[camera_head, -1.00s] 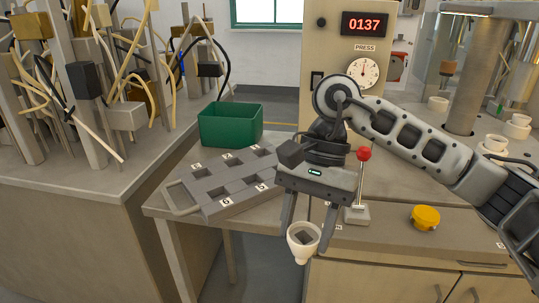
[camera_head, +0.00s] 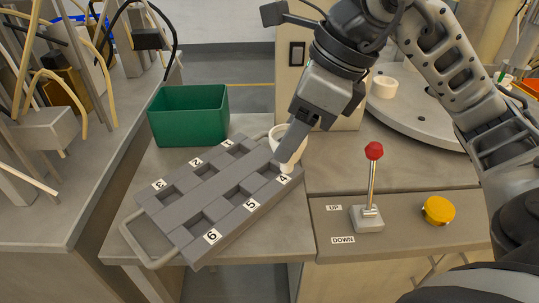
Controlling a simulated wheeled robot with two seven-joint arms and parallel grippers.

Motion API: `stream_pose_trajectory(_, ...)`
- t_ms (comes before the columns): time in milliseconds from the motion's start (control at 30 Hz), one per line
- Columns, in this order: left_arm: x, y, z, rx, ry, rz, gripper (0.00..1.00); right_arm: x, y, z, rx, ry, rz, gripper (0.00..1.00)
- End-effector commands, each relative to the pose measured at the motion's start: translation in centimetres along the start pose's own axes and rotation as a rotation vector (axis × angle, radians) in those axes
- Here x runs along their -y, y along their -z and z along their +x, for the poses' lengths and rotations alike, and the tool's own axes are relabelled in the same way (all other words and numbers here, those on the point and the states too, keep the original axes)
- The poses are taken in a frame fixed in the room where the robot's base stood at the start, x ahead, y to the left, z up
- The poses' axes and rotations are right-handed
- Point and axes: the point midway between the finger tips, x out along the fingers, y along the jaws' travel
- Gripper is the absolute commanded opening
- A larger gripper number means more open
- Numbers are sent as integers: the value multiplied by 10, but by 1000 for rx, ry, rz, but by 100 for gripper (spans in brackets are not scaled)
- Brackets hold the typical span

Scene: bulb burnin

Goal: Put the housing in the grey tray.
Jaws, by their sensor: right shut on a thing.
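The white cup-shaped housing (camera_head: 279,131) is at the right end of the grey tray, by the pocket labelled 4. My right gripper (camera_head: 290,148) is shut on the housing and points down over that pocket. A finger hides part of the housing, and I cannot tell whether its lower end is inside the pocket or just above it. The grey tray (camera_head: 212,180) lies slantwise on the bench and has numbered pockets in two rows. The other pockets that show look empty. My left gripper is not in view.
A green bin (camera_head: 188,115) stands behind the tray. To the right are a lever with a red knob (camera_head: 374,151), marked UP and DOWN, and a yellow button (camera_head: 438,210). A round grey table (camera_head: 420,118) with a white ring-shaped part (camera_head: 384,87) is at the back right.

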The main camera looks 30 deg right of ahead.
Motion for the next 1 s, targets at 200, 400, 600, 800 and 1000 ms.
stream_pose_trajectory(200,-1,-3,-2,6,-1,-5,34,45,-12,38,-5,-8,3,25)
stream_pose_trajectory(400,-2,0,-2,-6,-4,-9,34,68,-12,72,-3,-3,0,25)
stream_pose_trajectory(600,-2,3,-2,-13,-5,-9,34,78,-12,85,-1,-3,-2,25)
stream_pose_trajectory(800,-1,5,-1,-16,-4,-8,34,82,-4,112,-3,-4,-2,25)
stream_pose_trajectory(1000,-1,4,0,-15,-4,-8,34,83,-1,120,1,0,-4,25)
